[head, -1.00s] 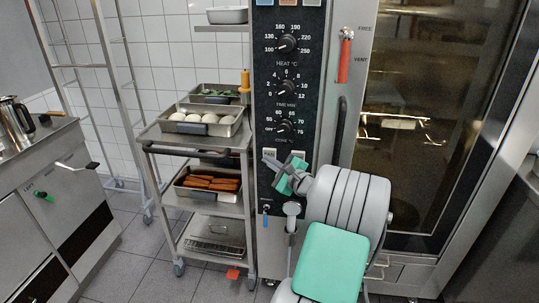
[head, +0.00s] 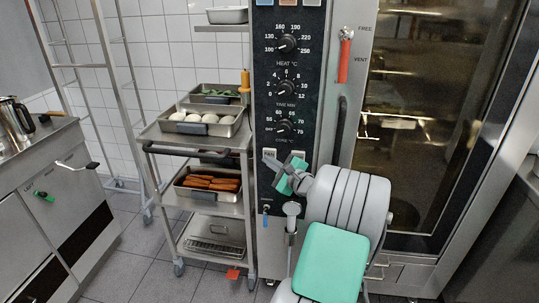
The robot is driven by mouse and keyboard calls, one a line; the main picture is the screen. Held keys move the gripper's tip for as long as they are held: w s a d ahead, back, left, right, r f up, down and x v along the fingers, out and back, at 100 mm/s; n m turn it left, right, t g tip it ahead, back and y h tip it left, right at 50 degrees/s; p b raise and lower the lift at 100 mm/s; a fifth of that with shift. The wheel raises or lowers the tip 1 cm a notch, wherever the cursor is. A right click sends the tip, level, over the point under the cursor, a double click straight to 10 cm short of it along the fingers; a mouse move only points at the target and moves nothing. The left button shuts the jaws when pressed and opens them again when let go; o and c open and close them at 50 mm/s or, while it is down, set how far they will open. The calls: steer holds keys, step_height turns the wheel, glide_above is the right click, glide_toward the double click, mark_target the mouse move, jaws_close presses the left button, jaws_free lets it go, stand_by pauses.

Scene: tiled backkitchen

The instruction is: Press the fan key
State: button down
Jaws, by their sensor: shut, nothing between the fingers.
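The oven's dark control panel (head: 285,95) stands upright in the middle of the head view, with three knobs one above another. Below the lowest knob is a row of small pale keys. The left one, apparently the fan key (head: 270,151), shows just above my fingertips; its lettering is too small to read surely. A second pale key (head: 298,154) sits to its right, partly behind my gripper. My gripper (head: 268,160) is shut and empty, its tip at the lower edge of the left key. I cannot tell whether it touches the key.
A steel trolley (head: 196,139) with trays of food stands close to the left of the panel. The oven's glass door (head: 430,110) is to the right, with a red-handled lever (head: 344,60) beside it. Open tiled floor (head: 130,245) lies at the lower left.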

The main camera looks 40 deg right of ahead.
steer(key=shift+w+d, duration=0.2)
steer(key=shift+d, duration=0.1)
steer(key=shift+w+d+p, duration=0.25)
steer(key=shift+d+p, duration=0.1)
stand_by(0.8)
steer(key=shift+s+a, duration=0.1)
steer(key=shift+s+a+p, duration=0.3)
steer(key=shift+s+a, duration=0.1)
steer(key=shift+a, duration=0.15)
steer(key=s+a, duration=0.1)
steer(key=a, duration=0.1)
steer(key=s+a+p, duration=0.1)
steer(key=s+a, duration=0.1)
stand_by(0.6)
stand_by(0.5)
